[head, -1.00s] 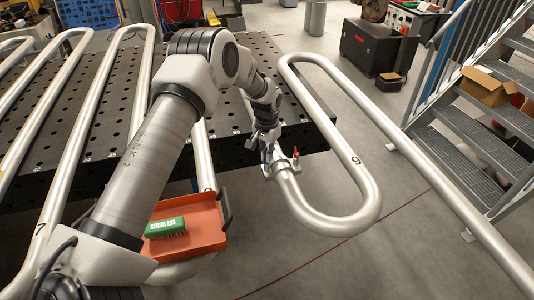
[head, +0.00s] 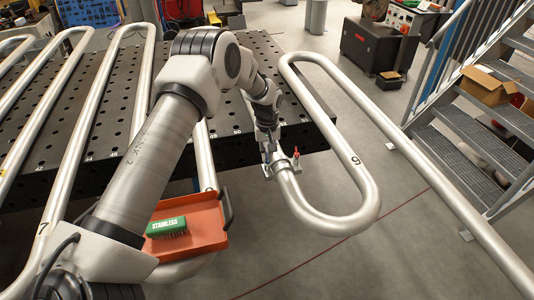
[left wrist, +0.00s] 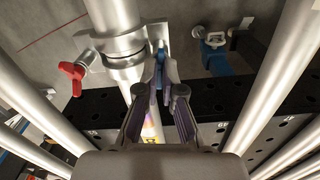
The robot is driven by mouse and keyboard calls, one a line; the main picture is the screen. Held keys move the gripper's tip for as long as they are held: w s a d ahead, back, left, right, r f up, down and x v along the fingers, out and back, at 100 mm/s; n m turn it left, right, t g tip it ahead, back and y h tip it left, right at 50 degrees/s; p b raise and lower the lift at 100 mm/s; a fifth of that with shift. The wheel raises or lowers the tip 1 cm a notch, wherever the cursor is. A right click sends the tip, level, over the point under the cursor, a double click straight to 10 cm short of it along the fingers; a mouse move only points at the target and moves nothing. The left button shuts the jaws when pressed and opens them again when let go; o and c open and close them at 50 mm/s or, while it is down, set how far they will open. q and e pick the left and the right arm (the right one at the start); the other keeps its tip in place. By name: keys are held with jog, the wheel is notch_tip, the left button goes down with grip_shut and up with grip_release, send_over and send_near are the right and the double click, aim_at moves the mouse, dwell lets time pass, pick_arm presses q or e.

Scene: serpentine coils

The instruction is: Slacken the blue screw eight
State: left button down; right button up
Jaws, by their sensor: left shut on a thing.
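My left gripper (head: 268,152) is at the clamp by the near table corner, beside the pipe end. In the left wrist view my left gripper (left wrist: 160,72) has its fingertips closed together at a blue screw (left wrist: 160,54) beside the steel pipe collar. The fingers hide most of this screw, and its number cannot be read. A red-handled screw (left wrist: 74,76) is on the other side of the same pipe; it also shows in the head view (head: 296,156). Another blue clamp piece (left wrist: 213,42) stands apart to the right. My right gripper is out of view.
The serpentine pipe (head: 376,190), marked 9, loops out past the black perforated table (head: 120,150). An orange tray (head: 205,218) with a green STAINLESS brush (head: 166,226) is below my left arm. Metal stairs (head: 470,150) stand at the right, with open floor between.

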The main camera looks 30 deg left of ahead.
pick_arm(q)
jog(key=shift+s+d+f, duration=0.1)
jog(key=shift+s+f, duration=0.25)
jog(key=shift+f, duration=0.05)
jog(key=c, duration=1.3)
grip_release()
jog(key=shift+w+r, duration=0.2)
jog(key=shift+w, duration=0.05)
notch_tip(320, 180, up, 12)
